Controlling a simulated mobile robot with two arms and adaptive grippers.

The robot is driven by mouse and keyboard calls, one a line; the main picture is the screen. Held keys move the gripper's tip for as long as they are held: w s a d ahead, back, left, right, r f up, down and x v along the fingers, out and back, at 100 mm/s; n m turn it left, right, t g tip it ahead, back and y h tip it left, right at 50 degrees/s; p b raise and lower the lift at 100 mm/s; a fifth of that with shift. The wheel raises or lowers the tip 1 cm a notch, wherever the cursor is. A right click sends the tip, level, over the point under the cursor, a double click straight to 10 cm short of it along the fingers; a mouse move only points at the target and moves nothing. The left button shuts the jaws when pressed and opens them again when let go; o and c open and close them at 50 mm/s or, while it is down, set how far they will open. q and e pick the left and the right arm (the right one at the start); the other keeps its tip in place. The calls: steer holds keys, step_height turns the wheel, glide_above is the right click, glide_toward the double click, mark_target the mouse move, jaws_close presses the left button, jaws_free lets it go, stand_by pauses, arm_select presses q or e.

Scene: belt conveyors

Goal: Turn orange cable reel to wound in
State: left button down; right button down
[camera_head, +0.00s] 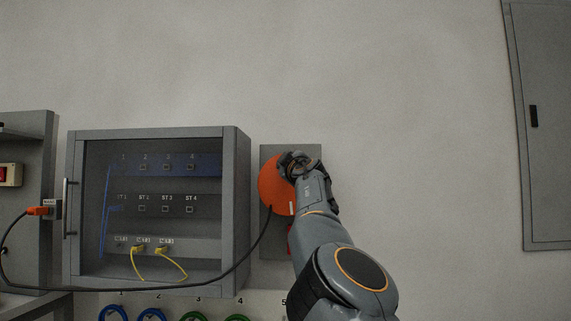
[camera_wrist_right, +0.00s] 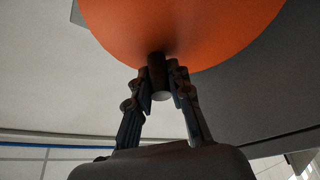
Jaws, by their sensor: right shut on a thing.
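The orange cable reel (camera_head: 273,187) is a round disc on a grey wall plate (camera_head: 306,150), right of the grey cabinet. A black cable (camera_head: 247,258) leaves its lower edge, sags across the cabinet front and runs to an orange plug (camera_head: 38,211) at the far left. My right gripper (camera_head: 300,164) is at the upper right part of the reel and hides some of it. In the right wrist view, the reel (camera_wrist_right: 185,25) fills the top, and my right gripper (camera_wrist_right: 161,90) is shut on its dark crank handle (camera_wrist_right: 157,72). My left gripper is not in view.
The grey cabinet (camera_head: 243,200) with a clear door and yellow cables (camera_head: 141,262) stands left of the reel. Blue and green cable coils (camera_head: 194,316) hang below it. A grey wall panel (camera_head: 548,130) is at the far right. The wall between is bare.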

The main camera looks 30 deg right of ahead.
steer(key=c, duration=1.2)
jaws_free()
steer(key=v, duration=0.7)
steer(key=shift+s, duration=0.2)
steer(key=shift+a+f, duration=0.1)
steer(key=shift+f, duration=0.05)
